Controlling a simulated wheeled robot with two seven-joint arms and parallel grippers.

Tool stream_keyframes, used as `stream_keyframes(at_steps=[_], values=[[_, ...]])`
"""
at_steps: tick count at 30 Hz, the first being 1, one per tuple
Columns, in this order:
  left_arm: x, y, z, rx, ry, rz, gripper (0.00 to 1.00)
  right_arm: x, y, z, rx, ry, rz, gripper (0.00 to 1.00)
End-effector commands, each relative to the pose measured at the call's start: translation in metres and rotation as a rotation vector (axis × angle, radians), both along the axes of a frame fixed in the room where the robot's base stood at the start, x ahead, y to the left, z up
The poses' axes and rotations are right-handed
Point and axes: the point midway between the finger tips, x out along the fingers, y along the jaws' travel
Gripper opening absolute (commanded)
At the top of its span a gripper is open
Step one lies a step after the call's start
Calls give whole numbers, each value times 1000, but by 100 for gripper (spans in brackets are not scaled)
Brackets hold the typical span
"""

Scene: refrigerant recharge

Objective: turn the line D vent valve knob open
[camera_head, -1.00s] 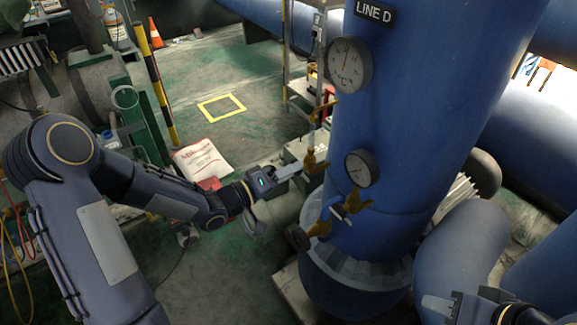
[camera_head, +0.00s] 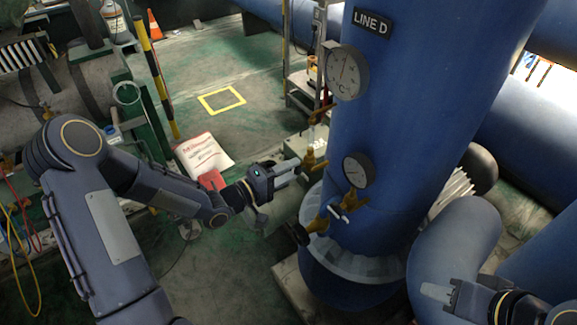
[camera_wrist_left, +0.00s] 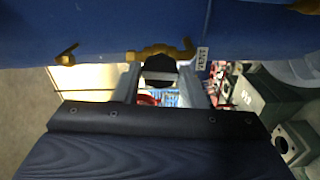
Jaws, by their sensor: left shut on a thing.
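The blue line D pipe (camera_head: 400,120) stands upright with its LINE D sign (camera_head: 371,20). A brass vent valve (camera_head: 314,160) sticks out from its left side, and shows in the left wrist view as a brass fitting (camera_wrist_left: 165,50) with a tag beside it. My left gripper (camera_head: 299,167) reaches it from the left. In the left wrist view its fingers (camera_wrist_left: 160,88) stand on both sides of a dark round knob (camera_wrist_left: 160,69) and are shut on it. In the head view the knob is hidden. My right gripper (camera_head: 440,292) is at the lower right, away from the valve; its finger gap is unclear.
Two dial gauges, an upper one (camera_head: 347,72) and a lower one (camera_head: 358,169), are on the pipe. A lower brass valve (camera_head: 318,222) sits beneath. A red-and-white booklet (camera_head: 203,153) lies on the left. The green floor around the yellow square (camera_head: 221,101) is clear.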

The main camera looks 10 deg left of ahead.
Motion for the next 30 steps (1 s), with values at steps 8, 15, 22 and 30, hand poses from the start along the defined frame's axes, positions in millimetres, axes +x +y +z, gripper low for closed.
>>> stream_keyframes(at_steps=[8, 15, 22, 30], values=[[0, 1, -1, -38, 39, 1, 54, 0, 0, 2, 0, 0, 0, 36], [-1, 2, 0, -37, 38, 1, 54, 0, 0, 3, 0, 0, 0, 36], [-18, 20, 0, -36, 38, 3, 54, 0, 0, 5, 0, 0, 0, 36], [-41, 42, 0, -37, 37, 4, 54, 0, 0, 5, 0, 0, 0, 36]])
